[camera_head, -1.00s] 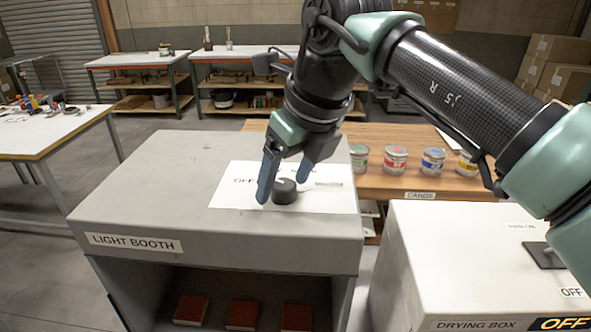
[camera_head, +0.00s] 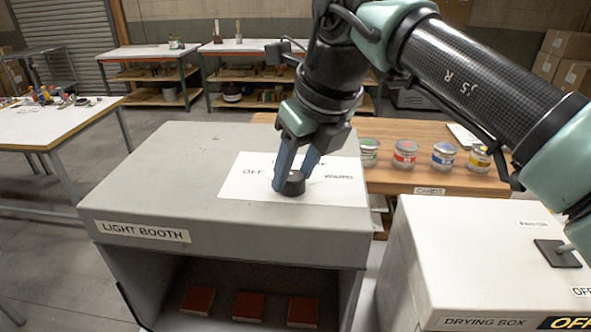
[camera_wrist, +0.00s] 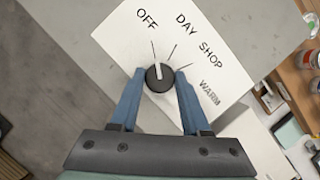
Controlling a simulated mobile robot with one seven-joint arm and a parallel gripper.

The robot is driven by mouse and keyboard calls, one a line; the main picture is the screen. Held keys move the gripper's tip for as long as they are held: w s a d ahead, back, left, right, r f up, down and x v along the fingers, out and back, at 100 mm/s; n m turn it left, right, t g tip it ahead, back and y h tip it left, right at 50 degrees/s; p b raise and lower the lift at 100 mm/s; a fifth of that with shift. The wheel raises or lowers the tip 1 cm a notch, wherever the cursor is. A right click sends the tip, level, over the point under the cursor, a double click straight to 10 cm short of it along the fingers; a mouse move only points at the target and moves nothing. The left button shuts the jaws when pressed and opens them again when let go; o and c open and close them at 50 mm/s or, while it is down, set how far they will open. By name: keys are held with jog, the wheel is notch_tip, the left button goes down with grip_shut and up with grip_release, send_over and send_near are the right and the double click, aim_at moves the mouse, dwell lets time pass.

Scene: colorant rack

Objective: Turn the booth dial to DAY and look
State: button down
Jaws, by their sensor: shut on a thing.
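The light booth (camera_head: 130,205) is a grey box with a white card (camera_head: 245,185) on its top. A black round dial (camera_head: 294,184) stands on the card. In the wrist view the dial (camera_wrist: 159,77) has a white pointer line that lines up with the mark toward OFF. The printed words are OFF, DAY, SHOP and WARM. My gripper (camera_head: 290,178) is shut on the dial, one blue finger on each side; it also shows in the wrist view (camera_wrist: 159,88). In the head view the arm hides part of the card.
A drying box (camera_head: 470,250) with a lever stands at the right, marked OFF. Several paint cans (camera_head: 404,155) stand on a wooden table behind. Three reddish panels (camera_head: 248,305) lie inside the booth. A cluttered white table (camera_head: 50,125) is at the left.

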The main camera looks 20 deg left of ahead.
jog(key=m+t+h+b, duration=0.1)
jog(key=m+b, duration=0.2)
jog(key=m, duration=0.1)
jog(key=shift+s+f+b, duration=0.1)
jog(key=shift+f+b, duration=0.05)
jog(key=shift+b, duration=0.25)
jog(key=shift+a+m+t+h+b, duration=0.15)
jog(key=shift+m+t+h+b, duration=0.35)
jog(key=shift+m+b, duration=0.8)
jog(key=shift+m, duration=0.5)
jog(key=shift+c, duration=1.9)
grip_release()
jog(key=shift+r+p, duration=0.2)
jog(key=shift+p, duration=0.15)
